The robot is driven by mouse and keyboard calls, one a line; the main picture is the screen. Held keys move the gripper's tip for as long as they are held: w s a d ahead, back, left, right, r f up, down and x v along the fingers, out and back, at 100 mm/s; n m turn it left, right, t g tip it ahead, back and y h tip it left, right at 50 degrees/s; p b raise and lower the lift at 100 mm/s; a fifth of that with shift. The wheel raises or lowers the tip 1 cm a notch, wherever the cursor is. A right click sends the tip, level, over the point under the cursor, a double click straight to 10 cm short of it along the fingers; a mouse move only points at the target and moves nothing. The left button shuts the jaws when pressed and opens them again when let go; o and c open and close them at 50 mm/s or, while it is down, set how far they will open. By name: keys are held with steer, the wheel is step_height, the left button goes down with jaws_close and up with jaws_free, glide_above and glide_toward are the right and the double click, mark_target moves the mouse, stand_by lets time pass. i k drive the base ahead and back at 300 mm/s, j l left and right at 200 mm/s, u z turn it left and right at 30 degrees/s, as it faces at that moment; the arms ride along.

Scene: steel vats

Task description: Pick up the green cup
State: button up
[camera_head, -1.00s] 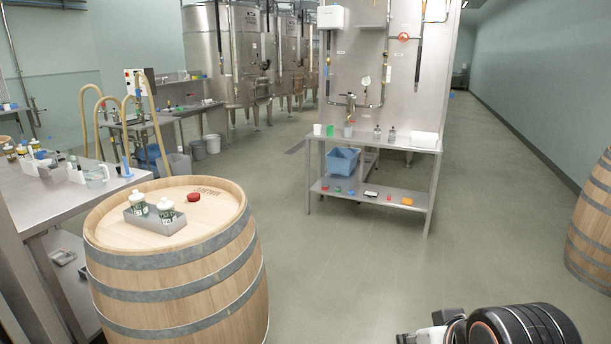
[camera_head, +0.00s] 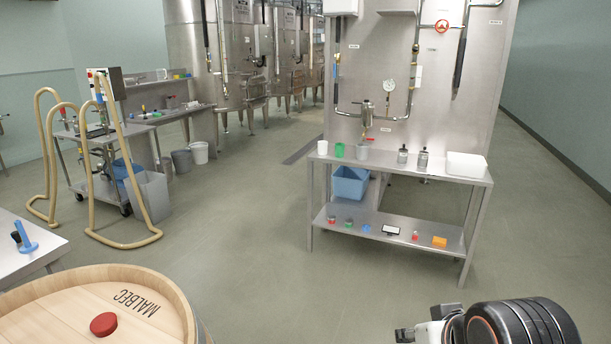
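The green cup (camera_head: 339,150) stands upright on the top of a steel table (camera_head: 401,169) ahead. It is between a white cup (camera_head: 322,147) on its left and a grey cup (camera_head: 362,152) on its right. My gripper (camera_head: 403,335) is low at the bottom right of the picture, far from the cup. Only its tip end shows beside my dark arm link, and it is too small to tell whether it is open or shut.
A barrel (camera_head: 165,292) with a red bung (camera_head: 103,324) stands close at the lower left. Dark-capped bottles (camera_head: 422,159) and a white tray (camera_head: 466,164) share the table top. A blue bin (camera_head: 350,184) hangs beneath. The floor before the table is clear.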

mark_target(339, 147)
steer(key=i, duration=2.25)
steer(key=i+j+z, duration=0.2)
steer(key=i, duration=1.15)
